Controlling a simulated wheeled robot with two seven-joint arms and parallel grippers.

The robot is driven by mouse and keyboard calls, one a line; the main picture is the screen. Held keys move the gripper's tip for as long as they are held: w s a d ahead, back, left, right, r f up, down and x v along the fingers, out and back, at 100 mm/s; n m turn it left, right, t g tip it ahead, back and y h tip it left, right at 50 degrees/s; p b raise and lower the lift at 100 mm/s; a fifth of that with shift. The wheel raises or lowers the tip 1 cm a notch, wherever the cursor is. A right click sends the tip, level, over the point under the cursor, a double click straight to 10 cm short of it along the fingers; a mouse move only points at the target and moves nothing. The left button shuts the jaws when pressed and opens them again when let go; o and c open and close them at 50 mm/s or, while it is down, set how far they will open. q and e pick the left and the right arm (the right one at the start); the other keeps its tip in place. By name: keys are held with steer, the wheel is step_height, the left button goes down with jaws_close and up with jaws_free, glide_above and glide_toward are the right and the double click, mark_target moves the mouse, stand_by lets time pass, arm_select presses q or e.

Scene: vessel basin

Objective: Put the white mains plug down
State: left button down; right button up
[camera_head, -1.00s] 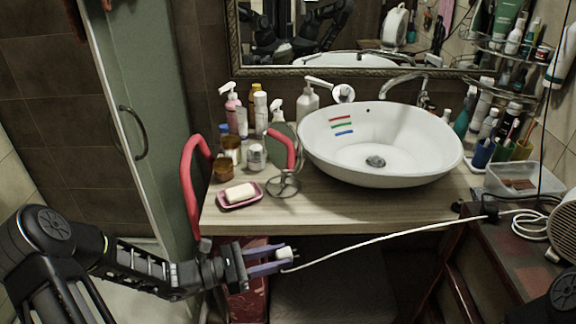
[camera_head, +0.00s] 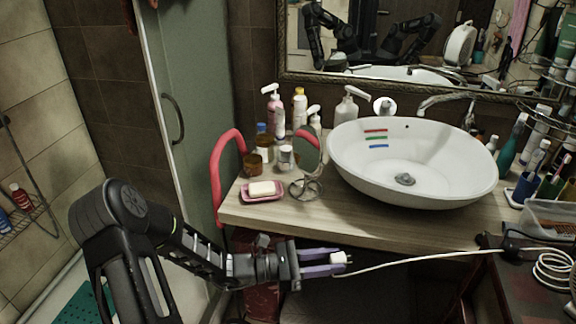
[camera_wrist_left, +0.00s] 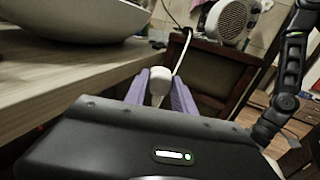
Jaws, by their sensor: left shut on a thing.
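The white mains plug (camera_head: 338,258) is between the purple fingers of my left gripper (camera_head: 325,263), which is shut on it. In the head view the cable (camera_head: 430,258) runs right to a dark socket block (camera_head: 490,241).
The wooden counter (camera_head: 300,217) carries a white basin (camera_head: 412,165), a pink soap dish (camera_head: 262,191), a round mirror on a stand (camera_head: 306,165) and several bottles. A red-brown cabinet (camera_head: 520,290) stands at the right, with coiled cable (camera_head: 553,268). A red rail (camera_head: 215,175) is at the counter's left.

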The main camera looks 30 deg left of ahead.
arm_select(q)
steer(key=w+a+r+n+t+y, duration=0.2)
steer(key=a+r+n+y, duration=0.1)
steer(key=a, duration=0.5)
steer(key=w+a+r+n+t+y, duration=0.2)
steer(key=a+y, duration=0.3)
steer(key=a, duration=0.3)
steer(key=w+a+r+n+t+y, duration=0.2)
steer(key=a+r+n+y, duration=0.2)
steer(key=a, duration=0.3)
steer(key=shift+a+r+n+t+y+b, duration=0.3)
steer(key=shift+a+r+y+b, duration=0.1)
steer(key=shift+y+b, duration=0.1)
steer(key=shift+w+f, duration=0.1)
glide_above(264, 215)
step_height(264, 215, down, 6)
steer(key=shift+r, duration=0.1)
step_height(264, 215, down, 4)
steer(key=shift+f, duration=0.1)
